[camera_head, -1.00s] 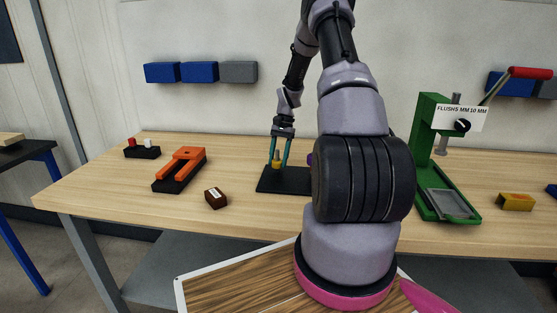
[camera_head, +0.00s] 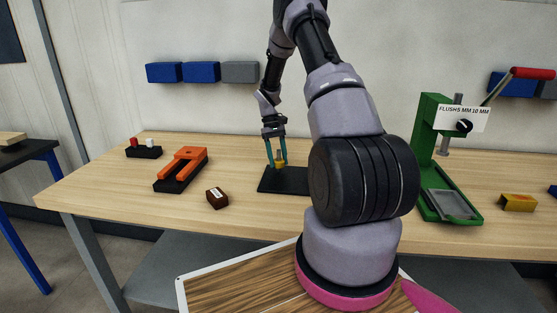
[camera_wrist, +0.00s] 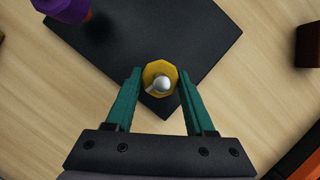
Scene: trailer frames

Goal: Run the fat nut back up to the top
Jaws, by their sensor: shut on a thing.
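The fat yellow nut (camera_wrist: 149,72) sits around a silver post (camera_wrist: 162,85) near a corner of a black base plate (camera_wrist: 205,35). In the head view the nut (camera_head: 280,163) is low, with a bit of grey post above it. My gripper (camera_wrist: 160,76) is shut on the nut, one teal finger on each side; it also shows in the head view (camera_head: 277,163). A purple knob (camera_wrist: 65,8) on an orange-red stem stands on the same plate; in the head view my arm hides it.
A black-and-orange fork-shaped fixture (camera_head: 182,168) and a small brown block (camera_head: 217,198) lie left of the plate. A green press (camera_head: 428,150) and a yellow block (camera_head: 518,202) stand to the right. Bare wooden tabletop (camera_head: 110,185) is clear at left.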

